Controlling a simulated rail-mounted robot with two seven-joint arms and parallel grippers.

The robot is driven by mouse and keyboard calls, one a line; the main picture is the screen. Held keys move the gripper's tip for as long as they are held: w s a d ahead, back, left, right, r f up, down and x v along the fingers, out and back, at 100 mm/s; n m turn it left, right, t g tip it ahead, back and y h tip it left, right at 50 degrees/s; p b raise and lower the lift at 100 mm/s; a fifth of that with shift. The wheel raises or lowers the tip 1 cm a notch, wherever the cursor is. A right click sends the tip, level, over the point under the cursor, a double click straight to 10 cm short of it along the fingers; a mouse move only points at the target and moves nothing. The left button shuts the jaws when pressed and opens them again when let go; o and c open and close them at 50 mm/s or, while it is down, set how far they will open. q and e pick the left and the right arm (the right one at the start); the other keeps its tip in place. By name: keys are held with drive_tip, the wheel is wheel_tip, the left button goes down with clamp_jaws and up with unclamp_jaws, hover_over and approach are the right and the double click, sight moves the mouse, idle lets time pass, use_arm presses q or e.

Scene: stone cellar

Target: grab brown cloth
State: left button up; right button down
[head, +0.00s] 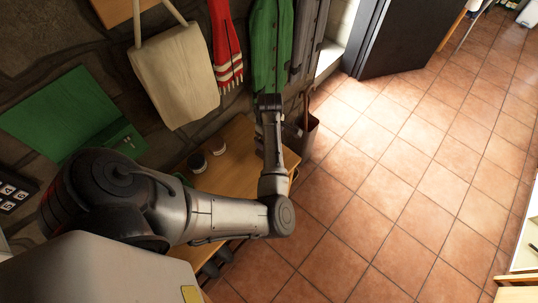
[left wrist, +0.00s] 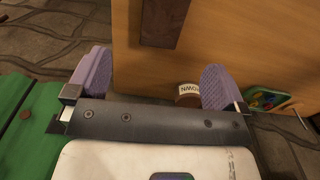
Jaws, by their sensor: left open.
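My left gripper (head: 269,100) is by the green coat at the bench's far end. In the left wrist view my left gripper (left wrist: 156,78) has its purple fingers wide apart with nothing between them, and the brown piece is beyond the fingertips. My right gripper is not in view.
A labelled tin (left wrist: 188,90) is close by one finger. A green coat (head: 270,45), red scarf (head: 226,45) and cream bag (head: 175,75) hang above. The tiled floor (head: 390,170) is clear.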

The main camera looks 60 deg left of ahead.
use_arm(q)
wheel_tip(320, 180, down, 6)
drive_tip(key=shift+f, duration=0.25)
drive_tip(key=shift+s+d+f, duration=0.1)
drive_tip(key=shift+f, duration=1.25)
drive_tip(key=shift+s+d+f, duration=0.1)
drive_tip(key=shift+f, duration=1.2)
drive_tip(key=c, duration=1)
